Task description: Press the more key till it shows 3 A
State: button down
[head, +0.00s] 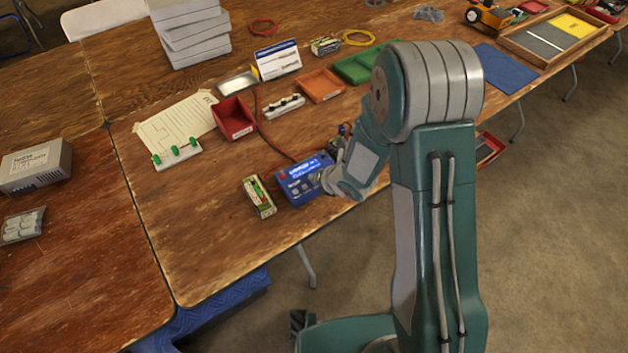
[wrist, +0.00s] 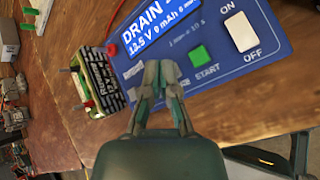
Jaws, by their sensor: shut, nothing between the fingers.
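The blue charger (head: 303,181) stands near the front edge of the table. In the wrist view its lit display (wrist: 160,25) reads DRAIN and what looks like 12.5 V 0 mAh; no amp figure is readable. A green START key (wrist: 200,55) and a white ON/OFF switch (wrist: 240,31) show on its face. I cannot make out the more key; my fingers cover part of the panel left of START. My gripper (wrist: 160,68) is shut and empty, its tips over the panel's lower edge. I cannot tell whether they touch it. The head view also shows my gripper (head: 325,179) at the charger's right side.
A small battery pack (head: 258,196) stands close left of the charger, also in the wrist view (wrist: 98,80). A red cable (head: 266,130) runs behind. A red bin (head: 233,118) and a paper sheet (head: 180,122) lie farther back. Bare wood lies front left.

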jog(key=shift+f, duration=0.2)
dwell(0.3)
jog(key=shift+r, duration=0.8)
jog(key=shift+r, duration=0.15)
jog(key=shift+r, duration=2.35)
